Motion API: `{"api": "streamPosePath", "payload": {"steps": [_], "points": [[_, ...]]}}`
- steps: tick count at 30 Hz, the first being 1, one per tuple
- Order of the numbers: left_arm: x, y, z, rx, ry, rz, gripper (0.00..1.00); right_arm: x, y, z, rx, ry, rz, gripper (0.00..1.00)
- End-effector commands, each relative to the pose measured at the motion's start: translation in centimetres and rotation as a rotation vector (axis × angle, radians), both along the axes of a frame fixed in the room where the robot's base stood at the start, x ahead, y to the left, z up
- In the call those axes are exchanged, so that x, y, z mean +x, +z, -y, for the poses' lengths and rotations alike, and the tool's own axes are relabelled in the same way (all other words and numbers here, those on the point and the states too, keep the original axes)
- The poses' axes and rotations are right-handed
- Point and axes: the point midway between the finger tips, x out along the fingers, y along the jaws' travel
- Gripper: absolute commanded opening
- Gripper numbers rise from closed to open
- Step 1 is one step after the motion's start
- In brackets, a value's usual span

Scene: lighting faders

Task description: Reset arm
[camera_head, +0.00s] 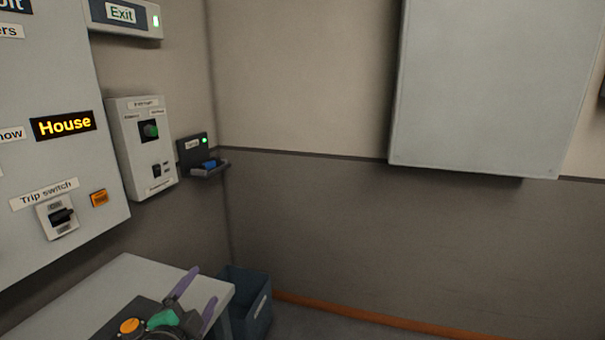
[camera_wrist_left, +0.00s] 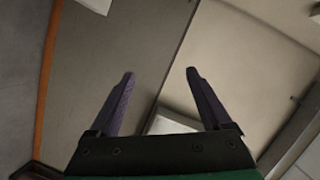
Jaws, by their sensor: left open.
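My left gripper (camera_head: 194,297) shows at the bottom of the head view, over the pale table. Its two purple fingers are apart with nothing between them. In the left wrist view the open fingers (camera_wrist_left: 158,74) point toward the wall, and no object touches them. My right gripper is in neither view.
A pale table (camera_head: 125,272) stands at lower left, with a dark bin (camera_head: 253,299) beside it. A panel with a "House" label (camera_head: 64,125) and a trip switch (camera_head: 61,216), a smaller switch box (camera_head: 141,149) and a large grey box (camera_head: 490,85) hang on the walls.

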Motion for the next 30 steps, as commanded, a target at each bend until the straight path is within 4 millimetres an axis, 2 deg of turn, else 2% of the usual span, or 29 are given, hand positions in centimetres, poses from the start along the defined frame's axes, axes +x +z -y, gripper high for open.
{"api": "streamPosePath", "payload": {"steps": [1,3,6,9,12,16,19,24,26,29,30], "points": [[-1.5,-3.6,-1.1,-0.125,0.072,-0.136,0.82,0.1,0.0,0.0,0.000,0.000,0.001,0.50],[-4.0,-8.2,-2.3,-0.277,0.176,-0.315,0.82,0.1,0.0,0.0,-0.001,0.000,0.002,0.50],[-7.9,-13.0,-3.0,-0.441,0.305,-0.523,0.82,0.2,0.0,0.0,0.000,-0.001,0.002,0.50],[-11.9,-16.6,-3.1,-0.563,0.421,-0.697,0.82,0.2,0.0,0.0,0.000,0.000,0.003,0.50],[-15.8,-19.3,-2.9,-0.661,0.529,-0.850,0.82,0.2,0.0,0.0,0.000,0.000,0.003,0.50],[-21.0,-21.7,-2.3,-0.761,0.668,-1.035,0.82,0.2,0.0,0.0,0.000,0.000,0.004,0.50],[-20.0,-25.7,-2.2,-0.747,0.669,-1.045,0.82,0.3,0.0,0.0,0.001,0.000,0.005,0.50],[-19.7,-32.8,-2.1,-0.731,0.677,-1.073,0.82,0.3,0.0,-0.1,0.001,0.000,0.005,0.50],[-20.1,-35.7,-2.1,-0.724,0.681,-1.085,0.82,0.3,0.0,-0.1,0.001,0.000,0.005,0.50],[-21.4,-41.0,-2.2,-0.712,0.688,-1.108,0.82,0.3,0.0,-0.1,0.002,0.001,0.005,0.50],[-22.3,-43.4,-2.4,-0.706,0.692,-1.119,0.82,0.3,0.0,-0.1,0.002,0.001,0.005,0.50]]}}
